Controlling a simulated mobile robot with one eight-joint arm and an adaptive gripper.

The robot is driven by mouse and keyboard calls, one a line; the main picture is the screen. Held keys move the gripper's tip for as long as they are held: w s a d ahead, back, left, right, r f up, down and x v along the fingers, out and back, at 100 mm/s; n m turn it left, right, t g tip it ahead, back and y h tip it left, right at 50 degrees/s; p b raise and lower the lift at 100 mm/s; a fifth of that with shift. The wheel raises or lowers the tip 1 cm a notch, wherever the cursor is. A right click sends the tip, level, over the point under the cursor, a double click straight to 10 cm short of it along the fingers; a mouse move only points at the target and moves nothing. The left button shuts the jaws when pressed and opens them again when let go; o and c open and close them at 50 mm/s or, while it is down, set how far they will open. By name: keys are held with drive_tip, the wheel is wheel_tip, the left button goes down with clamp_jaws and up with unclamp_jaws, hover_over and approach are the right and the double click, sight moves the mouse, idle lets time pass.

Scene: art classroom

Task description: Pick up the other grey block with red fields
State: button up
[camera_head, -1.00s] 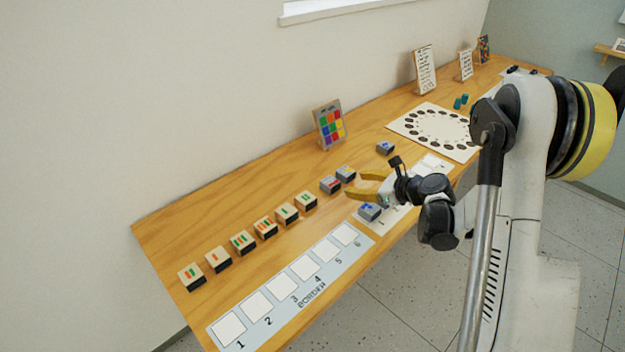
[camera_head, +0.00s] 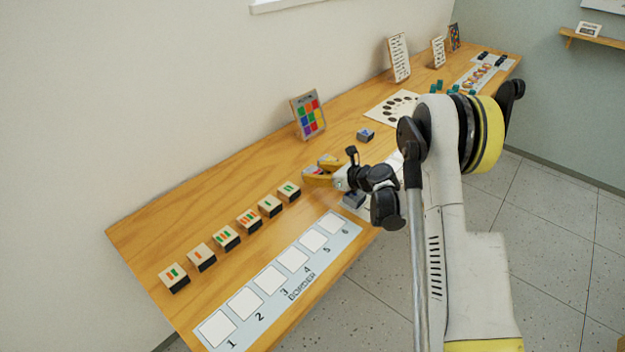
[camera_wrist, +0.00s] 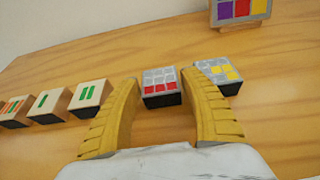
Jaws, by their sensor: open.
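A grey block with a red row of fields and pale fields above it (camera_wrist: 161,91) sits on the table in the wrist view. My gripper (camera_wrist: 158,82) is open, its yellow fingers to the left and right of this block. I cannot tell whether either finger touches it. A grey block with yellow fields (camera_wrist: 220,74) stands just right of it, partly behind the right finger. A grey block with blue fields (camera_head: 366,135) stands behind my gripper.
Another grey block (camera_head: 353,200) lies on the near side of my gripper. Several wooden blocks with coloured bars (camera_head: 226,238) stand in a row at left, behind the numbered BORDER strip (camera_head: 330,270). A colour-grid card (camera_head: 308,115) stands at the back. Bare table lies between.

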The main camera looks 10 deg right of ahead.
drive_tip(key=shift+x, duration=0.85)
drive_tip(key=shift+s, duration=0.1)
drive_tip(key=c, duration=0.8)
drive_tip(key=shift+r, duration=0.1)
drive_tip(key=shift+c, duration=0.2)
